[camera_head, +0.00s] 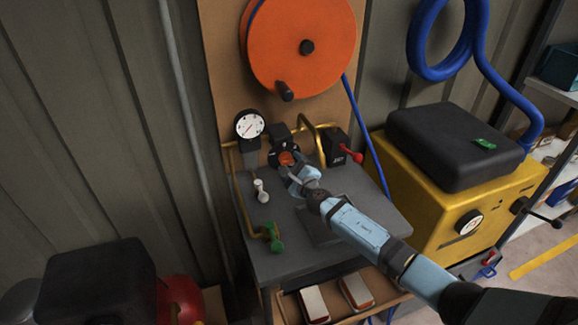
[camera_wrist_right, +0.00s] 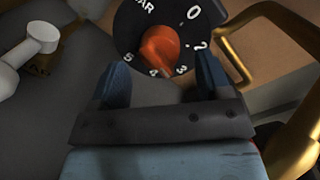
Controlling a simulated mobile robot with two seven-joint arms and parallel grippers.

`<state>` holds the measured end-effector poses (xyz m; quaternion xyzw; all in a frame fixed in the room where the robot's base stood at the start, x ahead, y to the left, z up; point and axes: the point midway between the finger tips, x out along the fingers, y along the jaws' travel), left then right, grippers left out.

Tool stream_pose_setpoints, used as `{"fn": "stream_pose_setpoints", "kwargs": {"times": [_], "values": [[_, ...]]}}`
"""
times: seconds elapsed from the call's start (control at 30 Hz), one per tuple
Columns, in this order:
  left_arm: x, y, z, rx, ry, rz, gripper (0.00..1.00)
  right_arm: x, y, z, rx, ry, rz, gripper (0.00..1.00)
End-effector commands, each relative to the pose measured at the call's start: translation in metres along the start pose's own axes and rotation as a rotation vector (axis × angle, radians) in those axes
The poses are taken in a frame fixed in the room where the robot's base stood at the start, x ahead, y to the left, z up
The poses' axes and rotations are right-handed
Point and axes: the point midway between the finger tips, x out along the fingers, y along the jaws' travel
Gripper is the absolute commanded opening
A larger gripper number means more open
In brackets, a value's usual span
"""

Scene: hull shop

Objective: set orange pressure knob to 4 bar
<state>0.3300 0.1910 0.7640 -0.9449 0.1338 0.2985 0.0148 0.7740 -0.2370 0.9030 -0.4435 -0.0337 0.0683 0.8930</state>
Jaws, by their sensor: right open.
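The orange pressure knob (camera_wrist_right: 160,48) sits on a black dial (camera_wrist_right: 131,28) with white numbers and "BAR" lettering. The knob's narrow end points down, between the 3 and the 4. My right gripper (camera_wrist_right: 160,72) is open, its two blue fingers apart below the dial, left and right of the knob's lower end. I see no contact with the knob. In the head view the knob (camera_head: 286,158) shows as a small orange spot just beyond my right gripper (camera_head: 294,170), partly hidden by it. A round white gauge (camera_head: 249,125) stands to the left. My left gripper is out of view.
A white-handled valve (camera_head: 261,190) and a green valve (camera_head: 272,236) stand left on the grey bench (camera_head: 330,250). A red-handled black box (camera_head: 341,150) is right of the knob. Yellow pipes run nearby. An orange hose reel (camera_head: 300,45) hangs above; a yellow machine (camera_head: 440,210) stands right.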

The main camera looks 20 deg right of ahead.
Motion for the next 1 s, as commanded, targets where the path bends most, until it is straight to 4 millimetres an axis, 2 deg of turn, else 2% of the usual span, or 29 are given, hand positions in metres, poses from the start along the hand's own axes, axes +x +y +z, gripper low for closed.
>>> {"fn": "stream_pose_setpoints", "kwargs": {"times": [0.1, 0.2, 0.5, 0.53, 0.73, 1.0], "values": [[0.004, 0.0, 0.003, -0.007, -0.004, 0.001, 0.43, 0.015, 0.001, -0.001, 0.0, 0.0, -0.003, 0.71], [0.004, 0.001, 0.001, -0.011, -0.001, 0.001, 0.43, 0.02, 0.001, -0.001, 0.0, 0.001, -0.001, 0.71], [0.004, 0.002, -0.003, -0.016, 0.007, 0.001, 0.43, 0.023, 0.0, 0.0, 0.0, 0.0, 0.0, 0.71], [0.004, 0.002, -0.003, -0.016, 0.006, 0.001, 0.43, 0.023, 0.0, 0.0, 0.0, 0.0, 0.0, 0.68], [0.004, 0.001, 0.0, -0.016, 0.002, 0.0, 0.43, 0.023, 0.0, 0.0, 0.0, 0.0, -0.001, 0.22], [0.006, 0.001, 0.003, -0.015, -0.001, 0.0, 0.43, 0.023, 0.001, -0.001, 0.018, -0.001, -0.002, 0.21]]}}
